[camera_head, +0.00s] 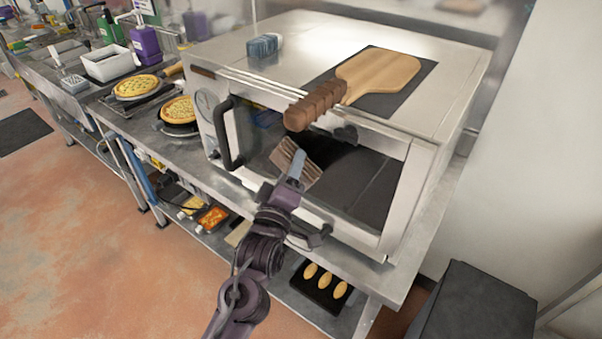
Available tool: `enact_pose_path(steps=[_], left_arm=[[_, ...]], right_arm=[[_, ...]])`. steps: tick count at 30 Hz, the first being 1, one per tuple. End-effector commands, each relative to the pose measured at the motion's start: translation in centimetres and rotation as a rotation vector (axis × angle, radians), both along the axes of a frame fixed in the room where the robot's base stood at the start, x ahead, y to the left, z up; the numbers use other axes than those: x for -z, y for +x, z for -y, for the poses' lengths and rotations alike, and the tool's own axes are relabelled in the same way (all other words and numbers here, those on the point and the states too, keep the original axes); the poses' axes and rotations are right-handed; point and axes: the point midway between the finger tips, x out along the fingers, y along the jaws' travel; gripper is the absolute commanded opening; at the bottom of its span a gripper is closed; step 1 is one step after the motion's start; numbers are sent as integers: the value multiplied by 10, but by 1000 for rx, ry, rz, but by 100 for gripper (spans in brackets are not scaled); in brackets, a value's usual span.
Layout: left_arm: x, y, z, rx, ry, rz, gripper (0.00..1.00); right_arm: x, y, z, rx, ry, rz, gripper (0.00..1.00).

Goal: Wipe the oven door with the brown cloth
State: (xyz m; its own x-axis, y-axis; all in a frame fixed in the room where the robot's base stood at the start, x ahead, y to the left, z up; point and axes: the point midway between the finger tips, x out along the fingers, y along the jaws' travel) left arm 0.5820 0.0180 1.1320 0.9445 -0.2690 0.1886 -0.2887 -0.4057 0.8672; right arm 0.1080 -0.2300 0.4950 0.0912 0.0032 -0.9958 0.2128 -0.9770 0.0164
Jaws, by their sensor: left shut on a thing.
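The steel oven (285,60) stands on a steel counter. My left gripper (292,178) is in front of the lower left of the glass, shut on a brown striped cloth (312,172). The cloth sticks up and out from the fingers over the pane. I cannot tell whether it touches the glass. My arm hides part of the door's bottom edge. My right gripper is not in view.
A wooden peel (378,72) lies on a dark mat on the oven top. A brown ribbed piece (315,105) juts over the front edge. Pizzas (178,110) are on the counter at left. A tray of rolls (322,286) sits on the lower shelf. A dark bin (480,305) stands at right.

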Motion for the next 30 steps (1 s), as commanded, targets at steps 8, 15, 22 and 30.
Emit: enact_pose_path(steps=[8, 15, 22, 30], left_arm=[[0, 13, -18, 0, 0, -1, 31], [0, 15, -20, 0, -1, 0, 31], [0, 15, -20, 0, -1, 0, 31], [0, 20, -27, -1, 1, 2, 31]], right_arm=[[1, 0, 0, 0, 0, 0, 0], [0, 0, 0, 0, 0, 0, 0], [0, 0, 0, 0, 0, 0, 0], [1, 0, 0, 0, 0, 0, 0]])
